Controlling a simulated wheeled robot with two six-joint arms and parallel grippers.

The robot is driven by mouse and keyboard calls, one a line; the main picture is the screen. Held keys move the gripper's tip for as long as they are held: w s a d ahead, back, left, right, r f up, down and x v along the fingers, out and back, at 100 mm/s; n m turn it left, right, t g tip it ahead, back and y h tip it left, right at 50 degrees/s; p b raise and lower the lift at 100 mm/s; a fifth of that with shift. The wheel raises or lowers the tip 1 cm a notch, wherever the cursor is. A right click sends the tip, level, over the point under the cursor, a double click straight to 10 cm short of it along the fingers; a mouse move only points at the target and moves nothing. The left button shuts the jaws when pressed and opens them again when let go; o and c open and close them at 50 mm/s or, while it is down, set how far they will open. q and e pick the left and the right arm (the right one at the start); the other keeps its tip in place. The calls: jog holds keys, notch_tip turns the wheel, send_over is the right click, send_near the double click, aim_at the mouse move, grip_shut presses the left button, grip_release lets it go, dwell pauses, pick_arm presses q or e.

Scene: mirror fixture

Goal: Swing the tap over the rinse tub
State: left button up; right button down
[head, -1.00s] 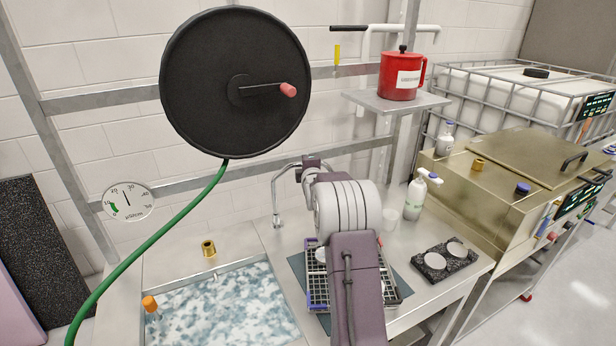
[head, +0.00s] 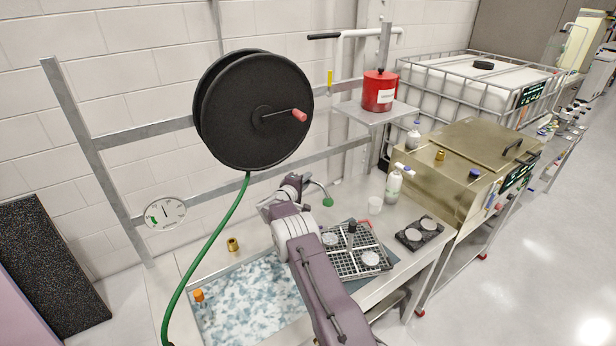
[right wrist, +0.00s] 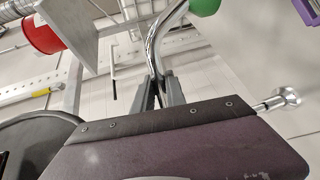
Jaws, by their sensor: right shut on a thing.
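A chrome bent tap pipe with a green end (head: 327,201) stands behind the work counter in the head view. My right gripper (head: 303,183) is shut on this pipe, and its green end lies to the right of the gripper. In the right wrist view, the fingers (right wrist: 160,86) close around the chrome pipe (right wrist: 162,45), and the green end (right wrist: 205,6) is at the top. A bare metal nozzle (right wrist: 285,98) shows at the right there; I cannot tell whether it joins the same pipe. A tub of bluish, cloudy water (head: 250,300) lies front left.
A wire rack (head: 345,262) with round white pieces sits right of the tub, partly behind my arm.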

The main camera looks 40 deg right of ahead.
jog(key=shift+s+a+r+m+g, duration=0.1)
jog(key=shift+a+m+g, duration=0.1)
jog(key=shift+m+g, duration=0.15)
jog(key=c, duration=1.4)
grip_release()
jog(key=shift+o, duration=0.2)
